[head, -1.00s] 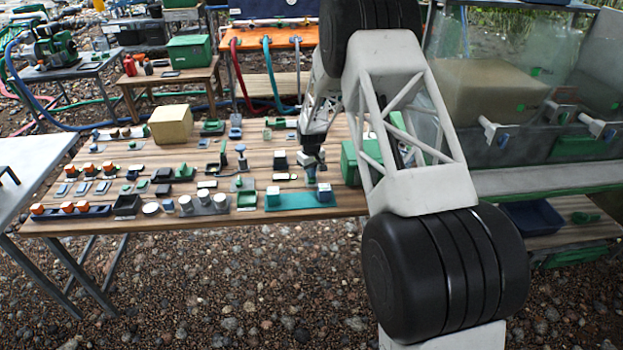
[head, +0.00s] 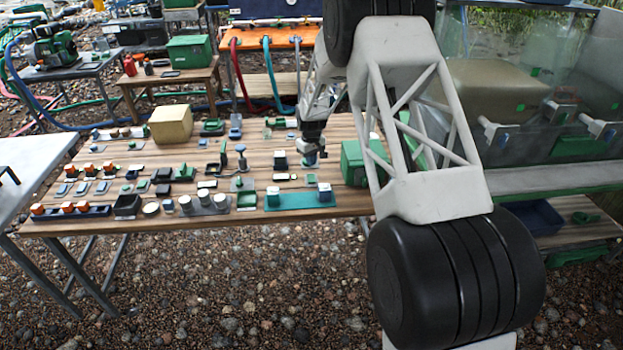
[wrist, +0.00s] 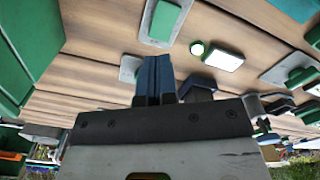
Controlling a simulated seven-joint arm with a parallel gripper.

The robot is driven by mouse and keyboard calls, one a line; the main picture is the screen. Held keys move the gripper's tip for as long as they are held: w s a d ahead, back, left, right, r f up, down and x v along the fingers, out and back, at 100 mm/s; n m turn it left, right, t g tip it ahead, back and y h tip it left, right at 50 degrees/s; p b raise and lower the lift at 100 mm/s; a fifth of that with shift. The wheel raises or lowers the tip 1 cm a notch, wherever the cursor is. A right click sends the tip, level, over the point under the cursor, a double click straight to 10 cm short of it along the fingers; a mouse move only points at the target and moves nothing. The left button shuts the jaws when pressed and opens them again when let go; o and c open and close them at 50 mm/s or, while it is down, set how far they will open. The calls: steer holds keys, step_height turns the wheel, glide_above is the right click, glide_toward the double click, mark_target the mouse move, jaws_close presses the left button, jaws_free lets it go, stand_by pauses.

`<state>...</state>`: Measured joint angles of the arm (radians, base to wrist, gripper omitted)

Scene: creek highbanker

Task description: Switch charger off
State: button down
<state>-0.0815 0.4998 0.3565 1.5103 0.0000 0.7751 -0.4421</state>
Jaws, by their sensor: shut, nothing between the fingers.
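My gripper (head: 314,157) is over the right part of the wooden table in the head view. In the wrist view its two dark blue fingers (wrist: 155,78) are together with nothing between them. Just beyond the fingertips is a green rocker-like piece on a pale grey plate (wrist: 163,22). I cannot tell which of these pieces belongs to the charger. The fingers hide part of the tabletop.
The wooden table (head: 130,226) carries many small switches, knobs and blocks. A teal strip (head: 298,201) with two white-topped blocks lies near its front edge. A green box (head: 353,163) stands right of the gripper. A tan box (head: 171,124) stands at the back left.

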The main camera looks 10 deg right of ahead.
steer(key=shift+r, duration=0.65)
steer(key=shift+r, duration=0.1)
steer(key=shift+s+r, duration=0.15)
steer(key=shift+r, duration=0.05)
steer(key=s+d+r+m, duration=0.1)
steer(key=s+r, duration=0.4)
steer(key=r, duration=0.2)
steer(key=s+d+r, duration=0.2)
steer(key=s+r, duration=0.4)
steer(key=r, duration=0.2)
steer(key=s+d+r+m+t, duration=0.1)
steer(key=s+r, duration=0.6)
steer(key=s, duration=0.4)
steer(key=s+d+r+m+t, duration=0.1)
steer(key=s+d+r+m, duration=0.1)
steer(key=s+r, duration=0.7)
steer(key=s+d+m, duration=0.2)
steer(key=s, duration=2.9)
steer(key=shift+f+t, duration=0.3)
steer(key=shift+w, duration=0.15)
